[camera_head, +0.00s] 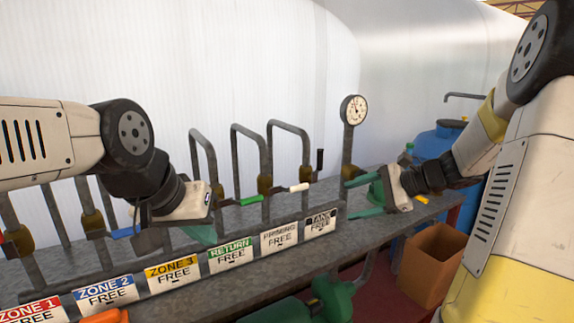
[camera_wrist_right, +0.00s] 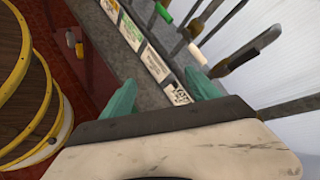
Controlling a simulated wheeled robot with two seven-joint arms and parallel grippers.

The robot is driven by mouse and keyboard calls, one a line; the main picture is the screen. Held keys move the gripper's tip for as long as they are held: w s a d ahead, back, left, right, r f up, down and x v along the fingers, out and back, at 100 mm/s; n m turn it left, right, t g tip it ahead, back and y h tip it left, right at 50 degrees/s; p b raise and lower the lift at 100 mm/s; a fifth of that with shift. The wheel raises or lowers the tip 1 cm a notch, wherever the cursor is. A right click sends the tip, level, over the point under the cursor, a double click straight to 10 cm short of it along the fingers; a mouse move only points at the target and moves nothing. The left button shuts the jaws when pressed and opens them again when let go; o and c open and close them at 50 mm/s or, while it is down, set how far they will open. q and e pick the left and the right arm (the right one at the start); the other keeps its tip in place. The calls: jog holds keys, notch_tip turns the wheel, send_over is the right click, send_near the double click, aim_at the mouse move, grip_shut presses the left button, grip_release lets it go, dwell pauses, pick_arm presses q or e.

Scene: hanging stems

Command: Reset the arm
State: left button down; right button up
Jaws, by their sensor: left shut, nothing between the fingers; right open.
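My left gripper (camera_head: 203,234) is shut and empty, low over the bench behind the ZONE 3 and RETURN labels. Its teal fingers are partly hidden by its own body. My right gripper (camera_head: 352,197) is open and empty at the right end of the bench, beside the TANK label (camera_head: 320,223). Its two teal fingers point left in the head view and stand apart. They also show in the right wrist view (camera_wrist_right: 165,90), with labels and lever handles ahead of them. I see no object held by either gripper.
Grey pipes carry levers with a blue handle (camera_head: 125,232), green handle (camera_head: 251,200), white handle (camera_head: 299,187) and black handle (camera_head: 320,159). A gauge (camera_head: 354,109) stands behind my right gripper. A cardboard box (camera_head: 432,262) and blue barrel (camera_head: 437,140) are at right.

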jog(key=s+a+r+n+h, duration=0.1)
jog(key=s+r+n+h, duration=0.1)
jog(key=s+n+h, duration=0.2)
jog(key=s+a+r+n+h, duration=0.2)
jog(key=s+n+h, duration=0.2)
jog(key=s+n, duration=0.7)
jog(key=s, duration=0.6)
jog(key=shift+s+a+r+t, duration=0.25)
jog(key=shift+r+t, duration=0.05)
jog(key=shift+r, duration=0.05)
jog(key=shift+w, duration=0.1)
